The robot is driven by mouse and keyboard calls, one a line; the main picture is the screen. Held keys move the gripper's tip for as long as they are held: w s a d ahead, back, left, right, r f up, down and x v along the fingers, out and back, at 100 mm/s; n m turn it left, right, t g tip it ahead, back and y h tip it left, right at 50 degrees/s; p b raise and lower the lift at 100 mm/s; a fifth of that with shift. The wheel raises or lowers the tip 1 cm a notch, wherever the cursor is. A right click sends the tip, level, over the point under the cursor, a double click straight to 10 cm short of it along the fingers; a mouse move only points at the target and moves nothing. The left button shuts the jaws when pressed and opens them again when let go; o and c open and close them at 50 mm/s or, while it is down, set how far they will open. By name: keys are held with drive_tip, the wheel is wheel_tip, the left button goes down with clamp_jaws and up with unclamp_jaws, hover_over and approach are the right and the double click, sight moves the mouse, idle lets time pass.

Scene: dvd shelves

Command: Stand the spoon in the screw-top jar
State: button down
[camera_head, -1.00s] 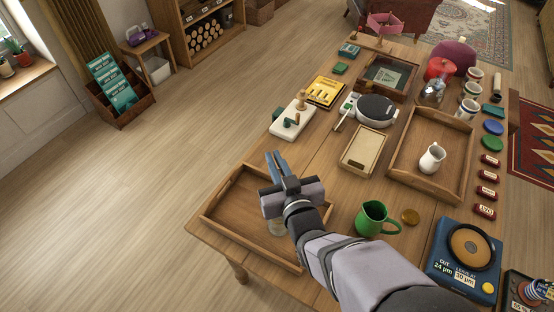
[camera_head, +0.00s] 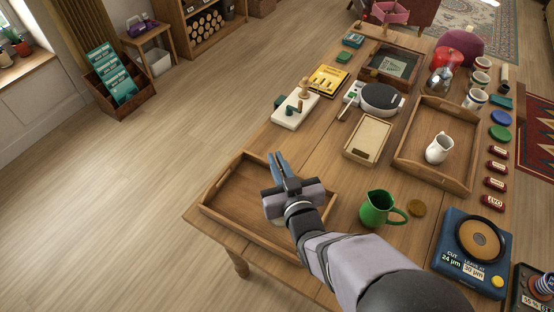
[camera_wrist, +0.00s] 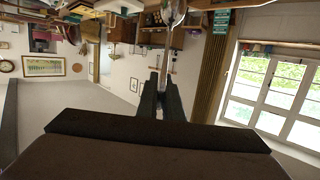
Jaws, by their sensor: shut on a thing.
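My gripper (camera_head: 280,158) is over the wooden tray (camera_head: 222,215) at the near left of the table. In the wrist view its two dark fingers (camera_wrist: 160,88) are shut on the handle of a spoon (camera_wrist: 173,14), whose shiny bowl points to the top of the picture, away from the fingers. I cannot make out the spoon in the head view. A small clear glass thing, perhaps the screw-top jar, is almost wholly hidden behind my wrist, in the tray. A round brass-coloured disc (camera_head: 418,209), perhaps a lid, lies on the table.
A green jug (camera_head: 376,208) stands right of the tray. Behind are a shallow wooden box (camera_head: 369,138) and a white board (camera_head: 295,112). A second tray (camera_head: 405,172) holds a white jug (camera_head: 439,148). A blue device (camera_head: 470,250) is at the near right. The tray's left part is bare.

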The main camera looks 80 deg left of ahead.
drive_tip(key=shift+f+b, duration=2.8)
drive_tip(key=shift+f, duration=0.45)
drive_tip(key=c, duration=1.8)
unclamp_jaws()
drive_tip(key=shift+c, duration=0.2)
drive_tip(key=shift+d, duration=0.1)
drive_tip(key=b+v, duration=0.1)
drive_tip(key=v, duration=0.6)
drive_tip(key=shift+b, duration=0.3)
